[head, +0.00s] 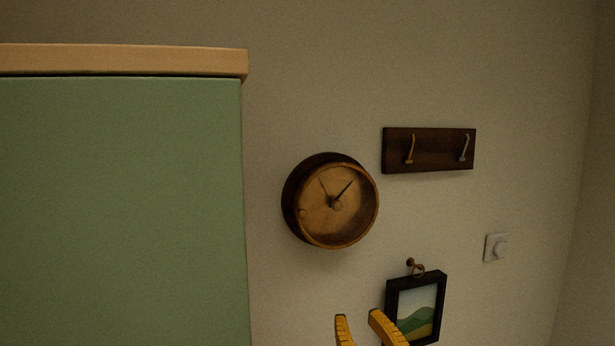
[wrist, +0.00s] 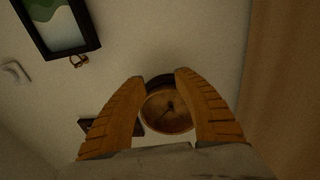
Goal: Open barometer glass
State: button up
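The round barometer (head: 330,202) hangs on the wall, with a dark case, a brass-coloured rim and a dial with two dark hands. Its front looks closed over the dial. A small round knob-like spot (head: 303,213) shows at the rim's lower left. My gripper (head: 358,316) is low in the head view, below the barometer, with its two yellow fingers apart and nothing between them. In the wrist view the barometer (wrist: 167,108) appears upside down, seen between the open fingers of my gripper (wrist: 160,77). The fingers do not appear to touch it.
A green cabinet (head: 120,210) with a light wooden top (head: 120,60) stands at left. A dark hook board (head: 429,150) hangs right of the barometer. A framed landscape picture (head: 415,307) hangs close to my gripper. A white wall knob (head: 497,248) is farther right.

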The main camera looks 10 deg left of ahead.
aim_at(303, 215)
jog(key=s+a+r+n+t+y+p, duration=0.1)
jog(key=a+r+y+p, duration=0.15)
jog(key=r, duration=0.45)
jog(key=s+a+r+t+y+p, duration=0.1)
jog(key=s+a+r+p, duration=0.1)
jog(key=a+r+p, duration=0.35)
jog(key=shift+t, duration=0.3)
jog(key=x, duration=0.3)
jog(key=d+x, duration=0.1)
jog(key=x, duration=0.6)
jog(key=shift+w+d+r, duration=0.1)
jog(key=shift+w+r, duration=0.2)
jog(key=shift+r, duration=0.15)
grip_shut()
